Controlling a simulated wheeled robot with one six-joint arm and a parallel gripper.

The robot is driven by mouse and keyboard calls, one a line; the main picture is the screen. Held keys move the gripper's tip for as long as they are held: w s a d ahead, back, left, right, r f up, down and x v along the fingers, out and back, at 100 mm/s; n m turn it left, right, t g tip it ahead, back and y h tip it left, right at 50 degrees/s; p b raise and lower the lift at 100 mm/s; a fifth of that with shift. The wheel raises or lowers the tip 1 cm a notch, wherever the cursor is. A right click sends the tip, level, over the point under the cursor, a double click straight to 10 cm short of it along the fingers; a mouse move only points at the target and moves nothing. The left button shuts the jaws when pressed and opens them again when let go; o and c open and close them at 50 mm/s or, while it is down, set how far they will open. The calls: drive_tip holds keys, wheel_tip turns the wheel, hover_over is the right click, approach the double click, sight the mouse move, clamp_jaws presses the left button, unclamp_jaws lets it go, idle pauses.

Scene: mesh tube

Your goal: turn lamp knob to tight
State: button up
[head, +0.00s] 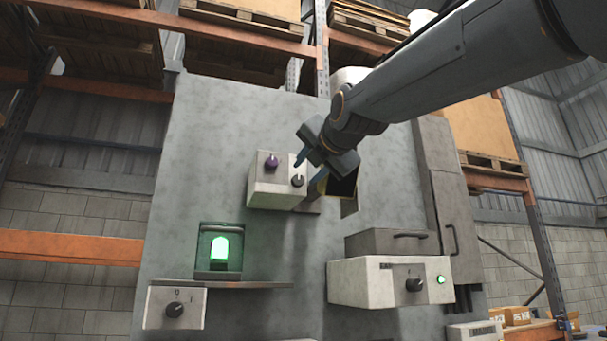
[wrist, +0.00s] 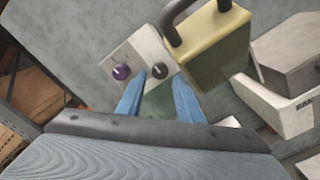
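A pale box (head: 265,193) on the grey panel carries a purple knob (head: 271,162) and a black knob (head: 298,181). The wrist view also shows the purple knob (wrist: 121,71) and the black knob (wrist: 158,71). My gripper (head: 309,172) is in front of this box; its blue fingers (wrist: 160,84) are apart, with the black knob seen between their tips. I cannot tell whether they touch it. A lit green lamp (head: 220,249) sits in a recess at lower left, above a box with a black knob (head: 174,310). No "tight" marking is readable.
A yellow block with a dark handle (wrist: 217,45) is close right of my fingers. A white box with a black knob (head: 414,285) and green light (head: 441,280) is at lower right. A shelf (head: 215,284) juts out below the lamp.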

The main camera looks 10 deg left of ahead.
sight(299, 180)
drive_tip(key=p+x, duration=0.1)
drive_tip(key=x, duration=0.3)
drive_tip(key=shift+a+p, duration=0.1)
drive_tip(key=shift+p, duration=0.25)
drive_tip(key=shift+w+a+f, duration=0.1)
drive_tip(key=shift+w+a, duration=0.15)
drive_tip(key=shift+w, duration=0.25)
drive_tip(key=c, duration=0.8)
